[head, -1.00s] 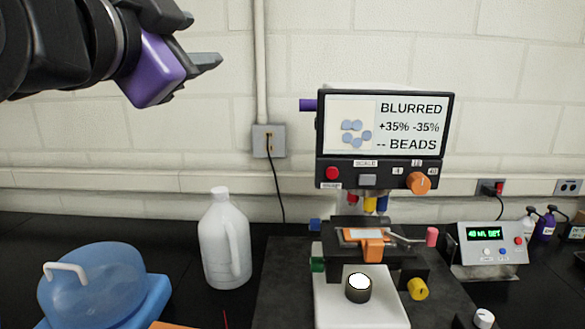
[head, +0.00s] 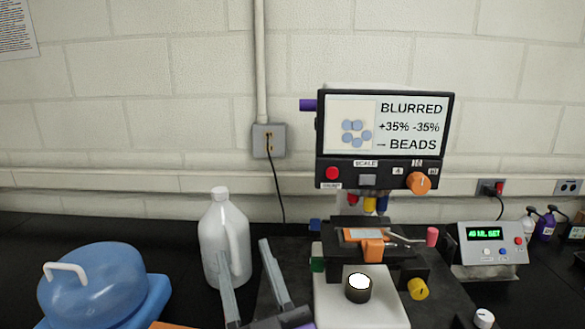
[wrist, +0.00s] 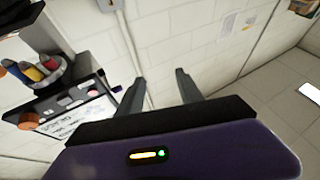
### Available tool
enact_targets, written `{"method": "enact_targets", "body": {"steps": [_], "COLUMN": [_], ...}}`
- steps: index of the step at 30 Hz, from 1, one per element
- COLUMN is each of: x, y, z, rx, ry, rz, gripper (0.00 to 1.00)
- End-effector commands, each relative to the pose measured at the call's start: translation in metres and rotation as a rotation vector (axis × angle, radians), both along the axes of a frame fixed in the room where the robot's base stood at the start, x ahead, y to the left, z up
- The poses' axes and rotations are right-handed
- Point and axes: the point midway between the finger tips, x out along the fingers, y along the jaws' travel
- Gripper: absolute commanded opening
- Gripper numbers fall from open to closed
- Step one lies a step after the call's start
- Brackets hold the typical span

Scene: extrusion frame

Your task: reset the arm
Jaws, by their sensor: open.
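My gripper (head: 255,283) shows at the bottom middle of the head view, its two grey fingers apart and pointing up, with nothing between them. It is in front of the white jug and left of the microscope. In the wrist view my gripper (wrist: 158,90) is also open and empty, with the wall behind it. The rest of my arm is out of the head view.
The microscope (head: 388,172) with its screen stands right of centre. A white jug (head: 223,240) and a blue lidded container (head: 92,285) stand to the left. A control box (head: 492,244) and pump bottles (head: 546,222) are at the right.

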Motion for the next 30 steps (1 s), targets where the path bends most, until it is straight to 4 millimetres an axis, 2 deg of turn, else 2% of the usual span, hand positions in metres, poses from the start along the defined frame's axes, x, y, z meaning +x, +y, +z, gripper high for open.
{"method": "enact_targets", "body": {"steps": [1, 3, 12, 18, 24, 30], "x": [-0.009, -0.023, -0.093, -0.147, -0.203, -0.262], "y": [-0.014, -0.03, -0.103, -0.151, -0.194, -0.229], "z": [-0.021, -0.042, -0.118, -0.155, -0.183, -0.211], "rx": [-0.029, -0.058, -0.125, -0.128, -0.101, -0.055], "ry": [0.008, 0.013, 0.079, 0.166, 0.289, 0.463], "rz": [-0.001, 0.003, -0.011, -0.05, -0.114, -0.201], "gripper": [0.43, 0.43, 0.43, 0.43, 0.43, 0.43]}}
